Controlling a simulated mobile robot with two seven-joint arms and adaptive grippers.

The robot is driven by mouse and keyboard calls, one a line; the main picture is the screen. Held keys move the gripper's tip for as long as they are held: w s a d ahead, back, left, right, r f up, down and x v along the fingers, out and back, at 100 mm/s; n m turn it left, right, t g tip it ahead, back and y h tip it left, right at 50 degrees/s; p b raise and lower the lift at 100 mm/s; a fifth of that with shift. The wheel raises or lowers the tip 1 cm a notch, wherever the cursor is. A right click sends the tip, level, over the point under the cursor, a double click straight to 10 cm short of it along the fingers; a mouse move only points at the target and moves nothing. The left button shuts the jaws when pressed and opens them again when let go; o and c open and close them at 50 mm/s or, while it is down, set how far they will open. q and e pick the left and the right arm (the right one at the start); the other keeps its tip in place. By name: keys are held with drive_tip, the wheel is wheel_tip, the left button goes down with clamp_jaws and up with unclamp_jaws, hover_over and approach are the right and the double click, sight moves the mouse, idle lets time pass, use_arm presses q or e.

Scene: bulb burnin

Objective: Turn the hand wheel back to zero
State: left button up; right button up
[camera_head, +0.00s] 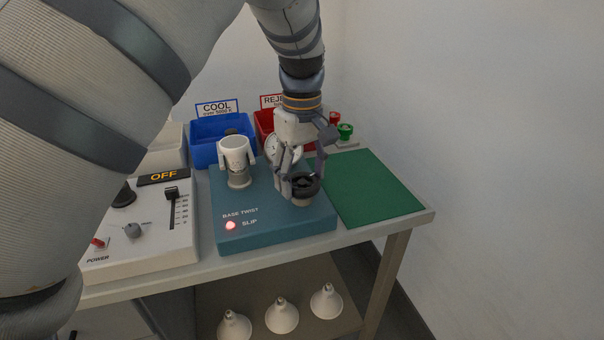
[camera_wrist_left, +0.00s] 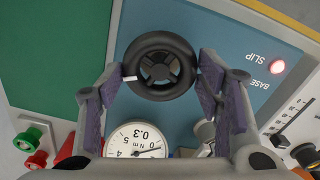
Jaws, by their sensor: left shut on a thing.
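The black hand wheel (camera_head: 305,186) sits on the right of the teal BASE TWIST box (camera_head: 277,232). In the left wrist view the wheel (camera_wrist_left: 160,66) shows its spokes, with a white mark at its left rim. My left gripper (camera_head: 300,182) reaches down from above and is shut on the wheel, its purple-padded fingers on either side of the rim. Behind it is a round white dial (camera_wrist_left: 135,141) marked 0.3 Nm, partly hidden by the gripper in the head view. The red SLIP lamp (camera_head: 230,225) is lit. My right gripper is not in view.
A white clawed socket (camera_head: 236,152) stands left of the wheel. Blue COOL (camera_head: 208,150) and red reject bins are behind. A control box (camera_head: 150,245) reading OFF is left. A green mat (camera_head: 375,188) lies clear on the right. Bulbs (camera_head: 282,316) stand on the lower shelf.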

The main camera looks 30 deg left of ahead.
sight(301, 180)
use_arm(q)
drive_tip(key=n, duration=1.3)
drive_tip(key=shift+s+f, duration=0.1)
drive_tip(key=shift+n, duration=0.3)
idle(0.3)
drive_tip(key=o, duration=1.2)
wheel_tip(301, 180, up, 12)
drive_tip(key=shift+r, duration=0.1)
